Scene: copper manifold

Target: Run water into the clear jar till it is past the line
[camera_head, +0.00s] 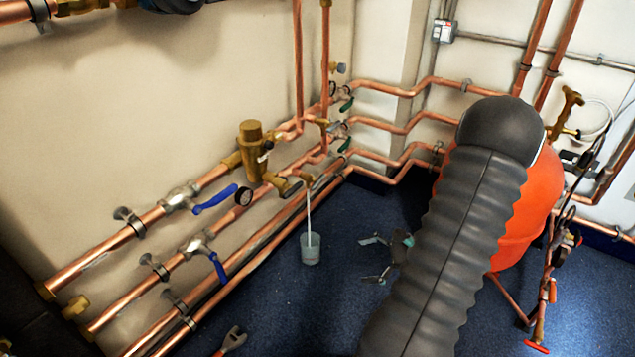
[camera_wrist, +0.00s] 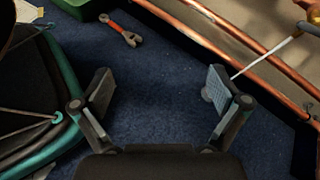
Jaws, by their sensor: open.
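The clear jar (camera_head: 310,252) stands upright on the blue floor below a brass spout (camera_head: 306,178). A thin pale stream of water (camera_head: 309,212) runs from the spout into it. The jar holds some water, but I cannot make out the line or the level against it. In the wrist view the jar (camera_wrist: 208,94) is mostly hidden behind the right finger, and the stream (camera_wrist: 264,58) shows beyond it. My gripper (camera_head: 364,260) is open and empty to the right of the jar, apart from it. The wrist view shows its fingers spread (camera_wrist: 158,88) over bare floor.
Copper pipes run along the wall, with two blue lever handles (camera_head: 215,199) (camera_head: 219,268) on the left and a brass valve body (camera_head: 252,150). A red-handled wrench (camera_head: 233,341) lies on the floor. A black and teal bag (camera_wrist: 45,105) lies left in the wrist view.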

